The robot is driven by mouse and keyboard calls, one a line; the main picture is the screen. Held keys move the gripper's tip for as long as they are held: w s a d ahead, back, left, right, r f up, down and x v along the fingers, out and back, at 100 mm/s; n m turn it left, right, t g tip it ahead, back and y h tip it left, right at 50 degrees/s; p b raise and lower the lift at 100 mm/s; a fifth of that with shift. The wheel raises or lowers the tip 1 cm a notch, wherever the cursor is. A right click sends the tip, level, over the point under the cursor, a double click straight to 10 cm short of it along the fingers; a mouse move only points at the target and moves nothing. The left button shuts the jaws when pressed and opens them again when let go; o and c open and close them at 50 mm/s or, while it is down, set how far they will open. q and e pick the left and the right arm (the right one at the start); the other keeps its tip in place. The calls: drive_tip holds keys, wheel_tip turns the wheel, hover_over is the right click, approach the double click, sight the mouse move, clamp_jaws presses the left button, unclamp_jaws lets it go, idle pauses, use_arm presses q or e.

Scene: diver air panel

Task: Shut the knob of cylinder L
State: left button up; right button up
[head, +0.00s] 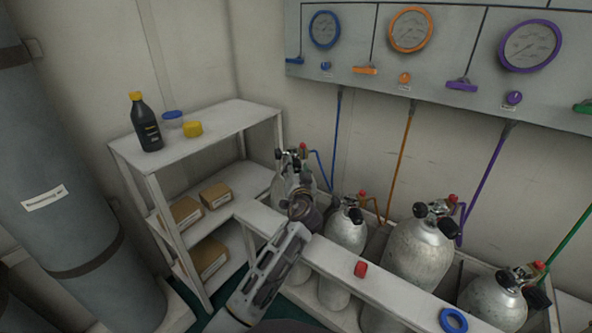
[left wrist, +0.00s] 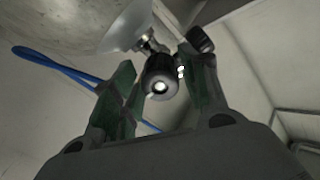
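The leftmost grey cylinder (head: 292,180) stands in the rack by the blue hose, with black knobs (head: 281,154) and a red part at its valve. No label for L is readable. My left gripper (head: 301,192) reaches up in front of this cylinder and hides part of it. In the left wrist view, my left gripper (left wrist: 160,88) has its two fingers apart on either side of a round black knob (left wrist: 160,78). There is a gap at the left finger; contact at the right finger cannot be told. The cylinder body (left wrist: 85,22) shows at upper left. My right gripper is out of view.
A shelf (head: 225,118) with a bottle (head: 147,125) stands left. The gauge panel (head: 455,60) is above.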

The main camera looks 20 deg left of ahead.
sight(296, 164)
use_arm(q)
drive_tip(key=shift+o, duration=0.6)
drive_tip(key=shift+r, duration=5)
drive_tip(key=s+d+f+m+b, duration=0.1)
drive_tip(key=s+f, duration=0.2)
drive_tip(key=s, duration=0.1)
drive_tip(key=s+d+f+m+b, duration=0.1)
drive_tip(key=s+d+f, duration=0.1)
drive_tip(key=s+f, duration=0.1)
drive_tip(key=s+d+f+m+b, duration=0.1)
drive_tip(key=s+d+f, duration=0.1)
drive_tip(key=s, duration=0.3)
drive_tip(key=shift+f, duration=0.8)
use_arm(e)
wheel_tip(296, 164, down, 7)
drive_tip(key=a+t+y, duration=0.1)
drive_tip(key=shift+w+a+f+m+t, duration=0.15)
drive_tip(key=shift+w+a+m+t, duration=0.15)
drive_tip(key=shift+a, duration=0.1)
use_arm(q)
drive_tip(key=shift+w, duration=0.1)
